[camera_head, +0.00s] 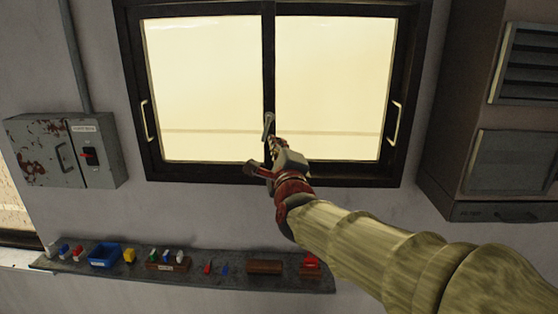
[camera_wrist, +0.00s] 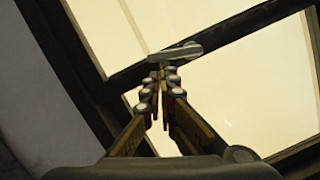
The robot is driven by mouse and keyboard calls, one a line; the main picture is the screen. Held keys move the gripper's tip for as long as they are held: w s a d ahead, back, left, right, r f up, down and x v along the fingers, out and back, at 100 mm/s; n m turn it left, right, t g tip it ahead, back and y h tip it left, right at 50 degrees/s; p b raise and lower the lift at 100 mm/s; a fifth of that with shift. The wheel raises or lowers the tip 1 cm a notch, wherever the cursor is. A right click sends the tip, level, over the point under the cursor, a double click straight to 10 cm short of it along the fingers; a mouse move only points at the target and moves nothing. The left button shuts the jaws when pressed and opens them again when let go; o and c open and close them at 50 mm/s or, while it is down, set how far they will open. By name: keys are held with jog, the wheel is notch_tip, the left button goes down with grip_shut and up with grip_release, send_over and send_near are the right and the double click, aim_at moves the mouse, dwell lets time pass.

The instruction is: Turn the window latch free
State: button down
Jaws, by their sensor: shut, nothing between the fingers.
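The window (camera_head: 325,90) has a dark frame and two bright panes, with a dark post between them. The window latch (camera_head: 268,124) is a small grey metal lever low on that post. It also shows in the wrist view (camera_wrist: 176,53) as a light bar across the dark post. My gripper (camera_head: 275,146) is at the latch, just below it in the head view. In the wrist view my gripper (camera_wrist: 160,72) has its fingertips together, with nothing seen between them, right at the lever. I cannot tell whether the tips touch it.
Pale pull handles (camera_head: 147,121) (camera_head: 394,124) sit on both window sides. A rusty electrical box (camera_head: 62,152) with a red switch hangs at left. A grey cabinet (camera_head: 480,120) stands at right. A shelf (camera_head: 200,279) below holds a blue bin (camera_head: 105,255) and several small items.

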jog(key=a+m+b, duration=0.1)
jog(key=b, duration=0.2)
jog(key=f+m+b, duration=0.1)
jog(key=m+b, duration=0.1)
jog(key=b, duration=0.1)
jog(key=shift+a+m+t+h+b, duration=0.3)
jog(key=shift+a+t+b, duration=0.05)
jog(key=shift+a+t, duration=0.05)
jog(key=a+m+b, duration=0.1)
jog(key=m+b, duration=0.1)
jog(key=a+m+h+b, duration=0.1)
jog(key=m+b, duration=0.1)
jog(key=b, duration=0.1)
jog(key=a+r+m+t+h+b, duration=0.1)
jog(key=m+b, duration=0.2)
jog(key=shift+w, duration=0.1)
jog(key=m+b, duration=0.1)
jog(key=a+r+m+h+b, duration=0.1)
jog(key=m, duration=0.1)
jog(key=shift+r, duration=0.1)
